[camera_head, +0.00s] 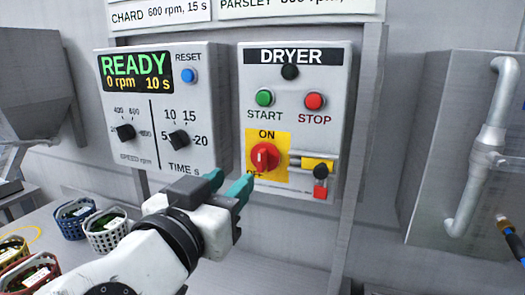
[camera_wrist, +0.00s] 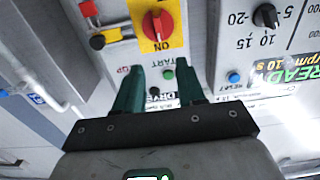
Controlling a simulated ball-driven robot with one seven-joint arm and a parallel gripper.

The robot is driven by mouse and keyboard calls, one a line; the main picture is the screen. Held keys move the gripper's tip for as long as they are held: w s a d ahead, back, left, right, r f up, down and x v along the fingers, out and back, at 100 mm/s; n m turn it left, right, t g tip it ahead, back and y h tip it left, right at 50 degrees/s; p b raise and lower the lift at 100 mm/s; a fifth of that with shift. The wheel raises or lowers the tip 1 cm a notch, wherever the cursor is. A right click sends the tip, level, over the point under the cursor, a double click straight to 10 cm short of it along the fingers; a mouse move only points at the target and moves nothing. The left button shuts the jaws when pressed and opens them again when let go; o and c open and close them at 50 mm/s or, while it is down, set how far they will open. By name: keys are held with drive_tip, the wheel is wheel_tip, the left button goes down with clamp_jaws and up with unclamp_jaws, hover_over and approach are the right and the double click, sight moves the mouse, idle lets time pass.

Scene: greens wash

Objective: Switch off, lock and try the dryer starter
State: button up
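The dryer starter (camera_head: 340,75) is a grey wall box labelled DRYER, with a green START button (camera_head: 265,97) and a red STOP button (camera_head: 314,101). Its red rotary switch (camera_head: 265,157) sits on a yellow plate; the handle looks upright, towards ON, and the OFF label below is partly hidden. Right of it are a yellow bar (camera_head: 318,164) with a black knob (camera_head: 321,172) and a red block (camera_head: 320,189). My gripper (camera_head: 228,182) is open and empty, below and left of the switch. The wrist view shows the switch upside down (camera_wrist: 157,24), beyond the spread teal fingers (camera_wrist: 158,66).
A second control box (camera_head: 215,70) at left reads READY, 0 rpm, 10 s, with two black dials and a blue RESET button. Several small baskets (camera_head: 107,230) stand on the bench at lower left. A grey cabinet with a pipe (camera_head: 480,140) is at right. A vertical post (camera_head: 358,150) stands beside the starter.

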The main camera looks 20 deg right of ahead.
sight(259, 154)
drive_tip(key=p+x, duration=0.2)
drive_tip(key=x, duration=0.9)
drive_tip(key=shift+c, duration=0.2)
clamp_jaws()
